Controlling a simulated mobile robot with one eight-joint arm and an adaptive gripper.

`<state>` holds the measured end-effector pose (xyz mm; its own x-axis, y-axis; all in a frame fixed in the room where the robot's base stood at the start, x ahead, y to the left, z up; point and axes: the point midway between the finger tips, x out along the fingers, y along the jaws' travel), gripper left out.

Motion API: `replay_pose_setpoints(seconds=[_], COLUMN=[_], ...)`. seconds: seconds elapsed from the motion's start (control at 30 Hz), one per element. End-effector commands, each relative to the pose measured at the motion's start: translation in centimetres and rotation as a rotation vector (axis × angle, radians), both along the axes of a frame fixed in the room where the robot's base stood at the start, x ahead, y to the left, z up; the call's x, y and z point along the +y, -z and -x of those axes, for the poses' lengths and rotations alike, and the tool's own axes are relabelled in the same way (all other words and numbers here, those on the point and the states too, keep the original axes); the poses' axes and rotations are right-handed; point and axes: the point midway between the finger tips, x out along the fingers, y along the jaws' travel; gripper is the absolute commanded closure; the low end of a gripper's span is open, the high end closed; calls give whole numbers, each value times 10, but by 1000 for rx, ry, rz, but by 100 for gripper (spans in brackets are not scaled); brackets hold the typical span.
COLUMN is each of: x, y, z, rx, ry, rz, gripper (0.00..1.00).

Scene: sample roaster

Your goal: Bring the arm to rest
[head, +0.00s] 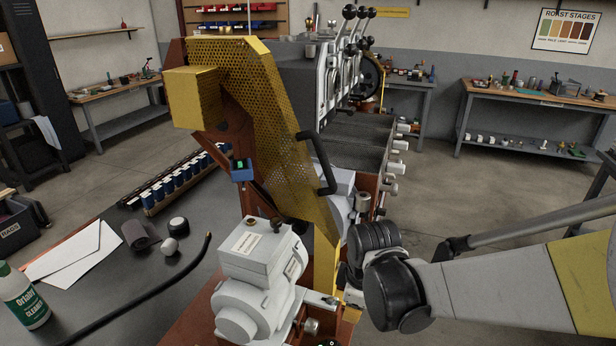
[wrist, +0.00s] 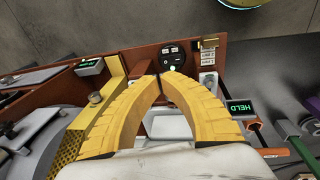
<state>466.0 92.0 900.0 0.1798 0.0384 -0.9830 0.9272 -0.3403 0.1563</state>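My arm (head: 520,270) reaches in from the right in the head view and ends in dark wrist joints beside the roaster's yellow guard. My gripper (wrist: 161,75) shows in the wrist view with two yellow curved fingers. Their tips meet and nothing shows between them. The tips are over the roaster's red-brown panel (wrist: 130,62), just below a round black dial (wrist: 176,54) with a green light; I cannot tell if they touch the panel. In the head view I cannot make out the fingers.
The yellow perforated guard (head: 240,75) and a grey motor (head: 255,265) stand close left of my wrist. A green display reading HELD (wrist: 240,107) is right of the fingers. A dark bench (head: 75,215) holds a cleaner bottle (head: 22,297). Floor (head: 470,190) is open at right.

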Motion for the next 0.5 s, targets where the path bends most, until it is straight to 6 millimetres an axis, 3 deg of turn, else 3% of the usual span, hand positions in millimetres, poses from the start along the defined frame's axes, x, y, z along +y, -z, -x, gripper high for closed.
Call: replay_pose_setpoints(seconds=[0.03,0.2,0.33,0.5], x=[-10,-38,-58,-79], y=[-19,-70,-98,-121], z=[8,31,54,83], rx=[-29,-134,-211,-295], ry=[91,414,655,929], rz=[-21,-116,-205,-329], gripper=[100,100,100,100])
